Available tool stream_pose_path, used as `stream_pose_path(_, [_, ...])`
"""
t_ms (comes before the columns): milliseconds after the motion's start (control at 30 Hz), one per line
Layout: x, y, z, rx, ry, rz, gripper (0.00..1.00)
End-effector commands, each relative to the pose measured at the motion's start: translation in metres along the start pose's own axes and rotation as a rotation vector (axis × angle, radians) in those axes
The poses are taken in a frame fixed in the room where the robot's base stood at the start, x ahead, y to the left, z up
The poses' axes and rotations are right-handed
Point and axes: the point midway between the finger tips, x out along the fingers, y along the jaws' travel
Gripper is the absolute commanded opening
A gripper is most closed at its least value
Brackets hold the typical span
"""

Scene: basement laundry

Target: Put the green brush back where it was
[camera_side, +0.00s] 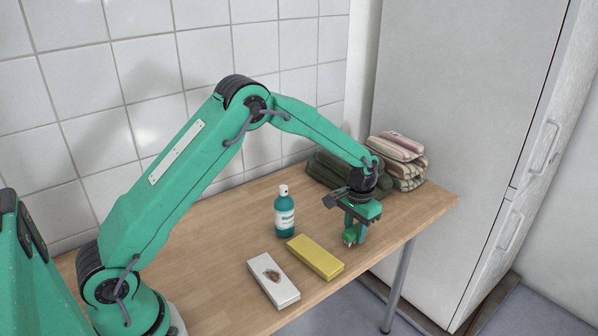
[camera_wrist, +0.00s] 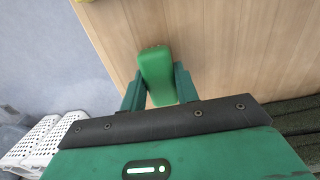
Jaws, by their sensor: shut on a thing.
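The green brush (camera_wrist: 156,66) is a rounded green block between the two fingers of my gripper (camera_wrist: 159,92) in the wrist view. My gripper is shut on it, one finger on each side. In the side view my gripper (camera_side: 355,232) points down over the right part of the wooden table, near the front edge. Only a small bright green end of the brush (camera_side: 348,238) shows there, low between the fingers. I cannot tell whether the brush touches the table top.
A yellow block (camera_side: 316,257) lies just left of my gripper, then a white block with a brown mark (camera_side: 273,281). A teal bottle (camera_side: 284,216) stands behind them. Folded cloths (camera_side: 409,175) are stacked at the back right. Bare wood (camera_side: 408,215) lies to the right.

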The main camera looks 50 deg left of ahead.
Motion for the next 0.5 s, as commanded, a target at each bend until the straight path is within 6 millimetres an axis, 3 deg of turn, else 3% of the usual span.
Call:
stream_pose_path(467, [0.0054, 0.0001, -0.0002, 0.0, 0.001, 0.0, 0.12])
stream_pose_path(500, [0.0052, 0.0001, -0.0002, 0.0, 0.001, 0.0, 0.36])
